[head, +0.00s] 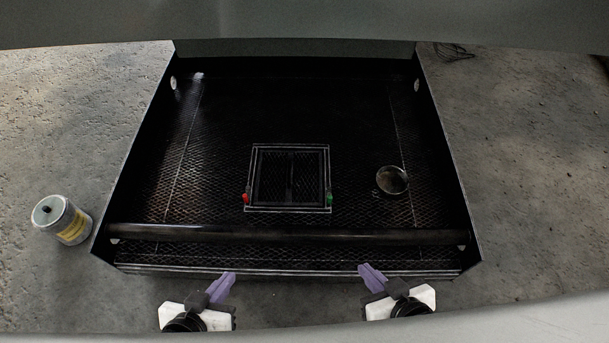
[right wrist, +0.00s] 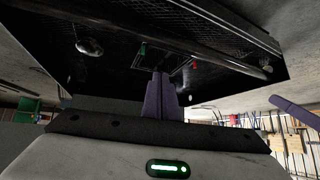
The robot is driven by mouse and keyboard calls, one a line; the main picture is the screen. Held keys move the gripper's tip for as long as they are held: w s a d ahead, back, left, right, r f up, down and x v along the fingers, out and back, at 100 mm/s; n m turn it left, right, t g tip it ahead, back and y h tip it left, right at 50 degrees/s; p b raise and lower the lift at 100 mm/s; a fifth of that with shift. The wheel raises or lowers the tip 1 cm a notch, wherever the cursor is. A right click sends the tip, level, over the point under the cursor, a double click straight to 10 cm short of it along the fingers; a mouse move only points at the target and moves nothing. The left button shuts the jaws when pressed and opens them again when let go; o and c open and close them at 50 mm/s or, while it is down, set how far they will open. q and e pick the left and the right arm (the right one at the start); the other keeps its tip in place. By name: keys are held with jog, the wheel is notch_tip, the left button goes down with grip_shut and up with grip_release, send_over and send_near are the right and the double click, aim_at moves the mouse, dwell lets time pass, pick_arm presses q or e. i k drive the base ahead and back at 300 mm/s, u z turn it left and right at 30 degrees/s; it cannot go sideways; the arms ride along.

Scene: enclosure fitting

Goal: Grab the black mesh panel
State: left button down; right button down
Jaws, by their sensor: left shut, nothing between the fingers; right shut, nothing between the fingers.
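The black mesh panel (head: 272,180) lies inside a silver-edged square frame in the middle of the black mesh enclosure floor. A red piece (head: 246,198) is at the frame's left side and a green piece (head: 329,199) at its right. My left gripper (head: 227,279) and my right gripper (head: 366,270) have purple fingers. Both are shut and empty at the enclosure's front edge, apart from the panel. In the right wrist view, my right gripper's fingers (right wrist: 163,92) are together, with the green piece (right wrist: 143,49) and red piece (right wrist: 194,65) beyond them.
A dark bar (head: 290,234) crosses the enclosure's front, between the grippers and the panel. A round metal cup (head: 392,180) stands right of the frame. A silver can with a yellow label (head: 70,226) stands outside on the left. Side walls (head: 440,150) bound the enclosure; its back floor is clear.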

aim_at(288, 203)
jog(key=u, duration=0.55)
jog(key=k, duration=0.65)
jog(key=u, duration=0.75)
jog(key=i, duration=1.35)
jog(key=z, duration=0.5)
